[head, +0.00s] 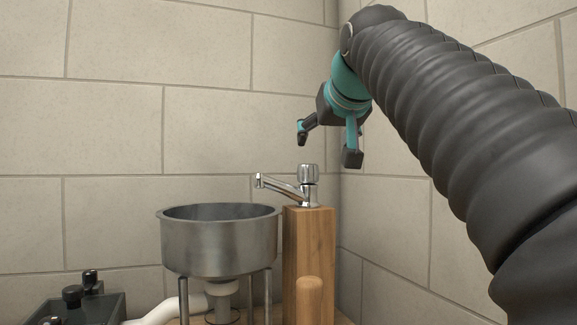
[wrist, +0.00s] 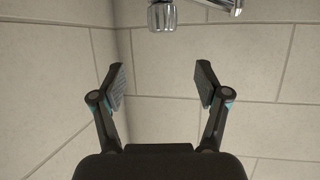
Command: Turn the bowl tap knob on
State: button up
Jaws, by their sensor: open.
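The bowl tap (head: 287,190) is chrome, with a spout pointing left over a metal bowl (head: 218,244). Its knob (head: 308,174) stands upright on top of a wooden post (head: 309,262). The knob also shows at the top edge of the wrist view (wrist: 161,16), partly cut off, with part of the spout (wrist: 219,4) to its right. My gripper (head: 327,146) is open and empty, above and slightly right of the knob in the head view, apart from it. In the wrist view both fingers (wrist: 161,84) are spread with only the wall between them.
Tiled walls (head: 207,130) meet in a corner behind the post. A short wooden rounded peg (head: 309,298) stands in front of the post. A dark box with black knobs (head: 72,301) sits at lower left, beside a white pipe (head: 165,311). The air around the knob is clear.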

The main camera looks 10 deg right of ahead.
aim_at(306, 172)
jog(key=x, duration=1.3)
jog(key=shift+w+a+f, duration=0.1)
jog(key=shift+a+f, duration=0.05)
jog(key=shift+a, duration=0.05)
jog(key=c, duration=1.2)
